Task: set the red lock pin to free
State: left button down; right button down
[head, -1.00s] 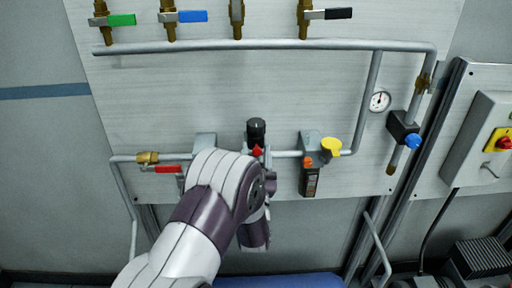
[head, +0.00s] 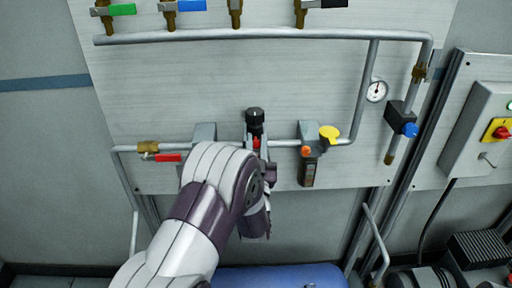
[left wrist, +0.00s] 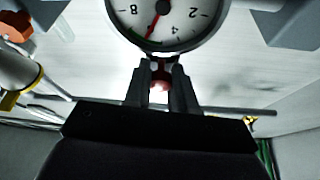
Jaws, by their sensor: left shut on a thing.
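The red lock pin (head: 257,143) shows as a small red spot just below a black knob (head: 255,116) on the wall panel's lower pipe. My left gripper (head: 258,148) reaches up to it from below, and its purple and white wrist hides part of the fitting. In the left wrist view the two dark fingers (left wrist: 161,78) are closed on the red pin (left wrist: 160,90), just below a round gauge. Much of the pin is hidden between the fingers. My right gripper is not in view.
The gauge (left wrist: 165,15) is very close to the fingers. A red-handled valve (head: 167,158) is left of my arm. A blue object (head: 280,277) lies below.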

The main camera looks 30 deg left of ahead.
pick_arm(q)
jog(key=shift+s+d, duration=0.15)
jog(key=shift+s, duration=0.05)
jog(key=shift+w, duration=0.15)
jog(key=c, duration=0.9)
grip_release()
jog(key=shift+a+f, duration=0.1)
jog(key=shift+a, duration=0.1)
jog(key=shift+c, duration=0.2)
jog(key=shift+d, duration=0.1)
jog(key=b+v, duration=0.3)
jog(key=v, duration=0.9)
jog(key=shift+s, duration=0.35)
